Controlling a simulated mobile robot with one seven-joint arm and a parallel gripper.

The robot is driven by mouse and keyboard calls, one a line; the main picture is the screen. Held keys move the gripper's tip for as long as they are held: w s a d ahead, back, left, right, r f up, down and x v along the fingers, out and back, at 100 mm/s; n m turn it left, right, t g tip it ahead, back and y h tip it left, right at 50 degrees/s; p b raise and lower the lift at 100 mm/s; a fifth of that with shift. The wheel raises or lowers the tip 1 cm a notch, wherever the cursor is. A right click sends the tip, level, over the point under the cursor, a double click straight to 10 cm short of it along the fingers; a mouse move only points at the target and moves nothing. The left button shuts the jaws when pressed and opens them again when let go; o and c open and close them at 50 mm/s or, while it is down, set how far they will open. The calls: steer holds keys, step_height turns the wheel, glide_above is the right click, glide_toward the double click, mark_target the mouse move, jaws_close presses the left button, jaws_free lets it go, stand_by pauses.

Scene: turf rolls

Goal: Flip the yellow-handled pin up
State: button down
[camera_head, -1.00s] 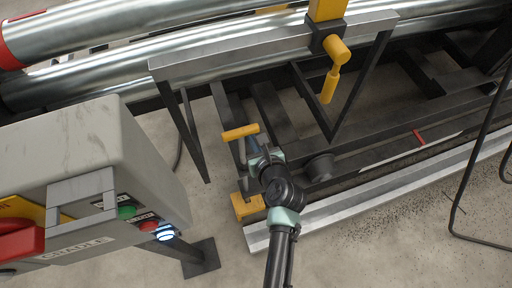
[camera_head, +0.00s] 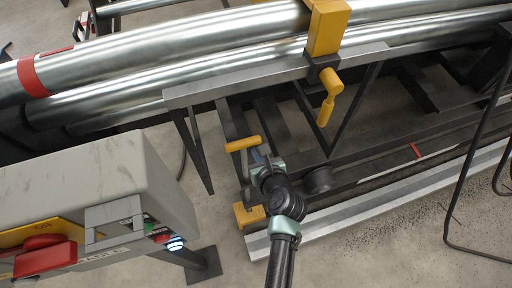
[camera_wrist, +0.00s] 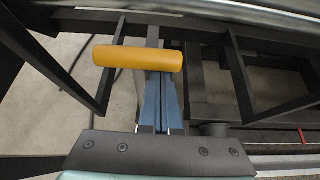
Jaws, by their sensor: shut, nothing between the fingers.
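The pin's yellow bar handle (camera_head: 243,144) lies crosswise at the top of a grey stem beside the dark frame. A yellow block (camera_head: 249,215) sits lower, near the stem's foot. In the wrist view the handle (camera_wrist: 138,62) spans the upper middle, just beyond my fingers. My gripper (camera_head: 259,158) is just right of the handle and slightly below it in the head view. Its blue fingers (camera_wrist: 163,100) are together, with nothing between them. Their tips reach close to the handle's lower edge in the wrist view; I cannot tell whether they touch. The stem is partly hidden behind the fingers.
A yellow clamp (camera_head: 328,28) with a hanging yellow handle (camera_head: 326,101) is on the rail above. Long metal rolls (camera_head: 180,65) lie behind. A grey control box (camera_head: 95,190) with a red switch stands at left. Dark frame bars surround my gripper; bare floor lies in front.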

steer(key=r+p, duration=0.2)
steer(key=r, duration=0.1)
steer(key=shift+w+r, duration=0.1)
steer(key=shift+w, duration=0.1)
steer(key=shift+f, duration=0.25)
steer(key=shift+f+b, duration=0.4)
steer(key=shift+b, duration=0.1)
glide_toward(254, 141)
step_height(254, 141, down, 3)
steer(key=s, duration=0.3)
steer(key=shift+w+d+f, duration=0.1)
steer(key=shift+d+f, duration=0.1)
steer(key=shift+d, duration=0.25)
